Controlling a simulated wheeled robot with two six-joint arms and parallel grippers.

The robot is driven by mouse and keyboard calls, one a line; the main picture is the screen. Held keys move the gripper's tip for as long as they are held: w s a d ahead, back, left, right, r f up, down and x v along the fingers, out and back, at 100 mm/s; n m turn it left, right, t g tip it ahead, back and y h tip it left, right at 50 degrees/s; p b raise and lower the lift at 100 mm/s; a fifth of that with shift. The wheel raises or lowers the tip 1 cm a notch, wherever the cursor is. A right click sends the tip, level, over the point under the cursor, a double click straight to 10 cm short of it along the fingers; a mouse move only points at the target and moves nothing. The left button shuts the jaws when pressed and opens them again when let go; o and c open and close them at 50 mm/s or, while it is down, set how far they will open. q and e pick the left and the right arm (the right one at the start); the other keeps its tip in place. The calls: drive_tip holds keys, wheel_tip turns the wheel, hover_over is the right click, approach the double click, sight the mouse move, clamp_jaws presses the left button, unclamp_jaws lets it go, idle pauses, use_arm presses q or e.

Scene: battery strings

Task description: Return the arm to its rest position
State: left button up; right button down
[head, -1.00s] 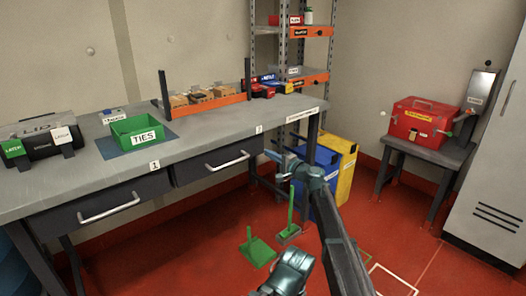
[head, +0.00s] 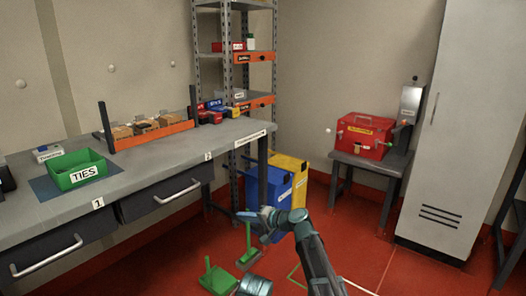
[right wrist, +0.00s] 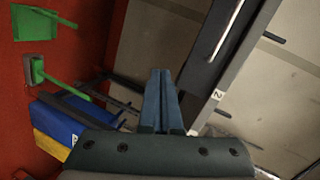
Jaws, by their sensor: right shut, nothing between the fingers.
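My right arm reaches up from the bottom of the head view. Its gripper (head: 252,216) is in front of the workbench, near the drawer side and the blue bin. In the right wrist view the two fingers of the right gripper (right wrist: 160,90) lie together, shut and empty. They point toward the dark drawer front (right wrist: 215,40). My left gripper does not show in the head view.
The workbench (head: 140,178) at left holds a green TIES bin (head: 78,170) and an orange-fronted rack (head: 155,136). Blue (head: 270,195) and yellow (head: 298,175) bins, a green dustpan (head: 218,280), a red toolbox (head: 362,135) and a grey cabinet (head: 465,130) stand around. Red floor is open at right.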

drive_tip(key=s+d+f+n+g+h, duration=0.25)
drive_tip(key=s+d+f+h, duration=0.45)
drive_tip(key=s+d, duration=0.75)
drive_tip(key=s+d+f+n+g+h, duration=0.1)
drive_tip(key=s+d+f+g+h, duration=0.45)
drive_tip(key=s+d, duration=0.85)
drive_tip(key=s+a+f+n+h, duration=0.1)
drive_tip(key=s+a+n, duration=0.15)
drive_tip(key=a, duration=0.35)
drive_tip(key=s+a+f+n, duration=0.1)
drive_tip(key=s+a+f, duration=0.1)
drive_tip(key=s+a, duration=0.3)
wheel_tip(320, 180, up, 32)
drive_tip(key=a+p, duration=0.1)
drive_tip(key=p, duration=3)
drive_tip(key=shift+w+a+f, duration=0.2)
drive_tip(key=shift+w+a, duration=0.1)
drive_tip(key=shift+w, duration=0.15)
drive_tip(key=shift+a, duration=0.1)
